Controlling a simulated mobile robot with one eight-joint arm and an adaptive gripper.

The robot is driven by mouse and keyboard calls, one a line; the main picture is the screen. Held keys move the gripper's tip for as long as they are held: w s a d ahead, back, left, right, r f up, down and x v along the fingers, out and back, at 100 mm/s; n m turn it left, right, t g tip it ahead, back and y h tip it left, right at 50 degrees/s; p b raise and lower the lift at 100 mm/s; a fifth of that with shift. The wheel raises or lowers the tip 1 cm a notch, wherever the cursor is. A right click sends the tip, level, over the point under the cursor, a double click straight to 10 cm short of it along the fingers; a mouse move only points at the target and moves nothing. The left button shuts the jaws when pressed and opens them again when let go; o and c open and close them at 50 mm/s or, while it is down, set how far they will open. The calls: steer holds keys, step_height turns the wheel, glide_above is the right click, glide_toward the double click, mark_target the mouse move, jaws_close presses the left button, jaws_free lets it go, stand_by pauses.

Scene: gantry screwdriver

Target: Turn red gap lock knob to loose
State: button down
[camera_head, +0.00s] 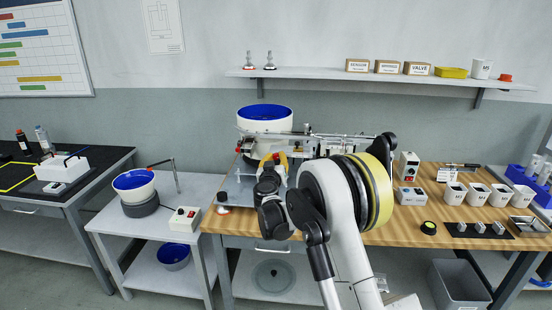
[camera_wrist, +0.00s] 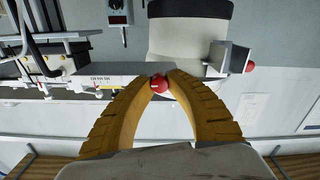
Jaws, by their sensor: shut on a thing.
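The red gap lock knob (camera_wrist: 159,84) is a small round red knob on the front of a grey metal rail (camera_wrist: 110,70) in the wrist view. My gripper (camera_wrist: 162,82) has two yellow fingers that meet around the knob, one on each side, and it is shut on it. In the head view my gripper (camera_head: 272,160) is at the feeder machine, just below the white bowl with the blue inside (camera_head: 265,118). The knob is hidden there by my arm and gripper. I cannot tell the knob's turn angle.
A second red knob (camera_wrist: 250,66) sits to the right on a grey bracket. A side table (camera_head: 150,222) with another blue-lined bowl (camera_head: 134,181) stands left.

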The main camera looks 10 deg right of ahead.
steer(key=n, duration=0.4)
steer(key=shift+n+p, duration=0.3)
steer(key=shift+p, duration=0.1)
steer(key=n, duration=0.4)
steer(key=shift+n+p, duration=0.3)
steer(key=n, duration=0.4)
steer(key=shift+n, duration=0.3)
steer(key=shift+f+n+p, duration=0.1)
steer(key=shift+n+p, duration=0.2)
steer(key=shift+n, duration=1.8)
steer(key=c, duration=1.6)
jaws_free()
steer(key=shift+a, duration=0.1)
steer(key=shift+o, duration=0.2)
